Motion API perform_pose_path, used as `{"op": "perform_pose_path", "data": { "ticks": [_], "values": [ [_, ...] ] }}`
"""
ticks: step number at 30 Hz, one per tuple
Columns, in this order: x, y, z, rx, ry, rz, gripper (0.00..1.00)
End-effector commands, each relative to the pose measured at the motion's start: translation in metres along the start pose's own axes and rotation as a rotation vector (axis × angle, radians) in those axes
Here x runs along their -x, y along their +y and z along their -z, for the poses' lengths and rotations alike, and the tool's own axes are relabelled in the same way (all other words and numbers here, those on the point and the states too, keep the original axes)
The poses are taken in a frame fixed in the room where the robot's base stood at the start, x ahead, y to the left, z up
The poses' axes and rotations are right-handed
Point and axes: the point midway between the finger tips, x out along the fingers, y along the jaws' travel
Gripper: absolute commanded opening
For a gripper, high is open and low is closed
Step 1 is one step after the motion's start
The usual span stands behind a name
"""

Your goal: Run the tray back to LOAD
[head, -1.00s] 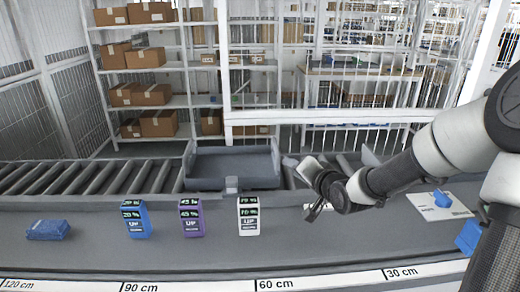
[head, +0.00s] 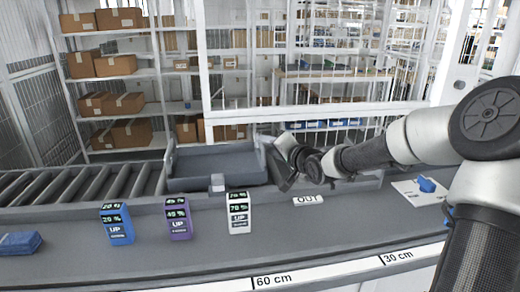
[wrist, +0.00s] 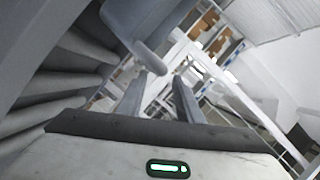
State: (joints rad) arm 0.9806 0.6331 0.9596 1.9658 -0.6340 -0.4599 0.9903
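The grey tray (head: 216,184) sits on the roller line behind the counter, its walls upright and its inside empty as far as I see. My gripper (head: 284,184) is beside the tray's right end. In the wrist view, its two fingers (wrist: 157,92) stand apart with nothing seen between them. A grey rounded part, seemingly of the tray (wrist: 145,25), lies just ahead of the fingertips; I cannot tell whether they touch it. An OUT label (head: 308,199) is on the counter right of the tray. No LOAD label is readable.
A blue block (head: 20,243) lies at the far left. A blue lever on a white plate (head: 427,186) is at right. Bare rollers (head: 85,185) extend left of the tray.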

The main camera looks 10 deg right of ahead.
Motion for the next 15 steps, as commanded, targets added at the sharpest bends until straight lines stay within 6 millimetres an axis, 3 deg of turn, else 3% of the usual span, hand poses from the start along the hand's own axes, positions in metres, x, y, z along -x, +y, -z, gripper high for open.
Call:
{"op": "perform_pose_path", "data": {
  "ticks": [6,15],
  "values": [
    [-0.043,0.001,-0.003,0.000,-0.002,0.002,0.33],
    [-0.065,0.000,0.000,0.000,0.000,-0.001,0.33]
  ]
}}
